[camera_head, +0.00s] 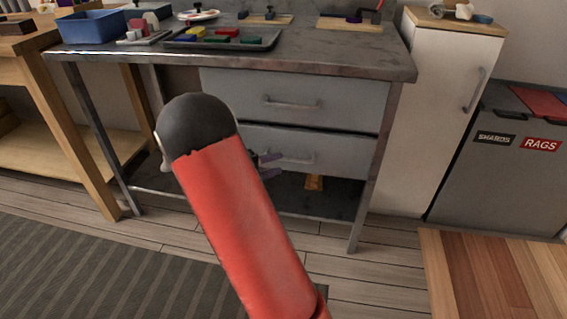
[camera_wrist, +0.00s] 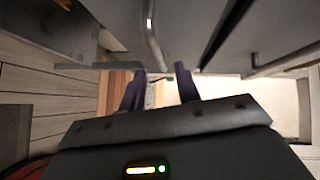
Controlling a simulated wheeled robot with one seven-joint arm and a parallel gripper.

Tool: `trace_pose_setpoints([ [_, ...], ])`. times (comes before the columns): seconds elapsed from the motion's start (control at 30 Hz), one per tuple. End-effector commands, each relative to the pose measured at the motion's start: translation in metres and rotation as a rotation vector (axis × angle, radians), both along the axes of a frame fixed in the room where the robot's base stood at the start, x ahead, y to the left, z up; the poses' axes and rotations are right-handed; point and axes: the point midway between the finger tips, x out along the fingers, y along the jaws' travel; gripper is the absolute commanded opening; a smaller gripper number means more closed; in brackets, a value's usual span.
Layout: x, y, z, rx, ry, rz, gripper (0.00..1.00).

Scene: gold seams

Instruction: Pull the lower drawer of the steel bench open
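The steel bench (camera_head: 395,73) has two grey drawers, one above the other. The lower drawer (camera_head: 345,160) has a bar handle (camera_head: 300,159); a dark gap runs along its top edge. My gripper (camera_head: 268,160) is at the left part of this handle, mostly hidden behind my red arm. In the wrist view, the two dark purple fingers of my gripper (camera_wrist: 161,88) stand apart. The lower handle (camera_wrist: 152,40) runs down toward the space between the fingertips; I cannot tell whether they touch it. The upper drawer (camera_head: 340,103) looks shut; its handle (camera_wrist: 285,62) shows at right in the wrist view.
A tray (camera_head: 270,41) with coloured blocks and a blue bin (camera_head: 92,27) stand on the bench top. A white cabinet (camera_head: 425,120) and a grey bin (camera_head: 490,165) stand at right. A bottom shelf (camera_head: 335,203) lies below the drawers. The floor in front looks clear.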

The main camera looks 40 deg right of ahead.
Motion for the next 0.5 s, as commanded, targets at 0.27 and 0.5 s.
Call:
trace_pose_setpoints([
  [0.27,-0.006,-0.045,-0.007,0.002,-0.003,-0.006,0.33],
  [0.5,-0.006,-0.062,-0.009,0.002,-0.005,-0.003,0.33],
])
